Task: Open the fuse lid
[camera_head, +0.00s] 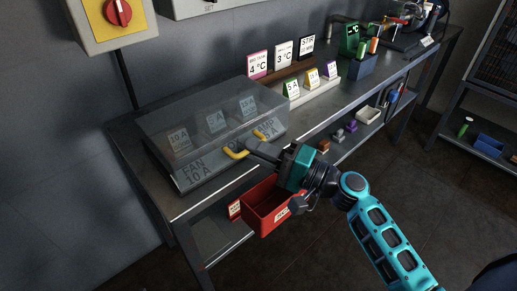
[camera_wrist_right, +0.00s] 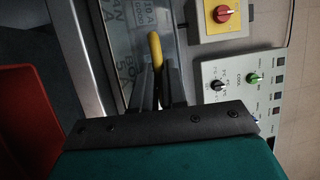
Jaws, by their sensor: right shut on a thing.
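The fuse box with its clear lid (camera_head: 180,110) stands on the left part of the metal bench. The lid looks closed over several labelled fuses. A yellow handle (camera_head: 236,154) is on the box's front edge. My right gripper (camera_head: 250,146) is at this handle, its fingers shut on it. In the right wrist view the yellow handle (camera_wrist_right: 155,50) sits between the two dark fingers (camera_wrist_right: 160,80). The fingers hide part of the handle. My left gripper is not in view.
A red bin (camera_head: 266,208) is below the bench front, close under my right gripper. Label cards (camera_head: 284,54) stand behind the box to the right. A yellow panel with a red knob (camera_head: 118,12) is on the wall. More items crowd the bench's far right end.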

